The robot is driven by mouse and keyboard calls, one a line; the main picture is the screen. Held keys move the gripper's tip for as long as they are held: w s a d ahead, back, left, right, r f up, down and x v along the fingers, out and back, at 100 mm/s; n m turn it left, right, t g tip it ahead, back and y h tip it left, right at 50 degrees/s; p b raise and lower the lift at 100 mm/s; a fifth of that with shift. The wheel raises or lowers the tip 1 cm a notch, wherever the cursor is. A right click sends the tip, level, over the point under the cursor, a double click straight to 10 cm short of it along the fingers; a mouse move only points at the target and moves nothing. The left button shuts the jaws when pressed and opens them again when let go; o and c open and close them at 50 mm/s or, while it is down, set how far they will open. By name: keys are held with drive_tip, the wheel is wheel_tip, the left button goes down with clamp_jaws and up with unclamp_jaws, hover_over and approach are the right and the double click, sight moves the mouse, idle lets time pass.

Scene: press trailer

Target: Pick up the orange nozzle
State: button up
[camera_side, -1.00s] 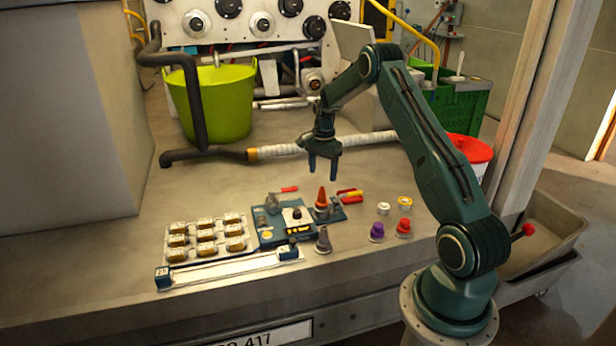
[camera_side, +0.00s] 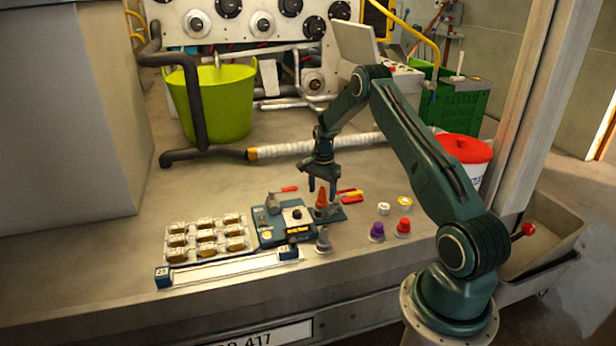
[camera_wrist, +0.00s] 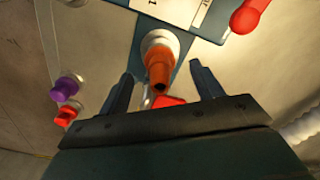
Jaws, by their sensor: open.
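The orange nozzle (camera_side: 322,199) stands upright on the blue plate at the right end of the small device. It also shows in the wrist view (camera_wrist: 159,66), with its tip pointing toward my gripper. My gripper (camera_side: 322,190) is open, its fingers pointing down at the nozzle's upper part. In the wrist view the two fingers (camera_wrist: 160,85) stand apart on either side of the nozzle's tip, with gaps visible. I cannot tell exactly how far down the fingers reach along the nozzle.
A grey nozzle (camera_side: 323,240) stands just in front. Purple (camera_side: 377,231) and red (camera_side: 403,227) caps sit to the right. Red and yellow tools (camera_side: 350,194) lie close behind. A tray of several small blocks (camera_side: 205,238) is at left.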

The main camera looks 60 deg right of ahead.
drive_tip(key=shift+f, duration=1.35)
drive_tip(key=c, duration=1.2)
drive_tip(key=shift+r, duration=0.15)
drive_tip(key=shift+c, duration=0.2)
wheel_tip(320, 180, up, 20)
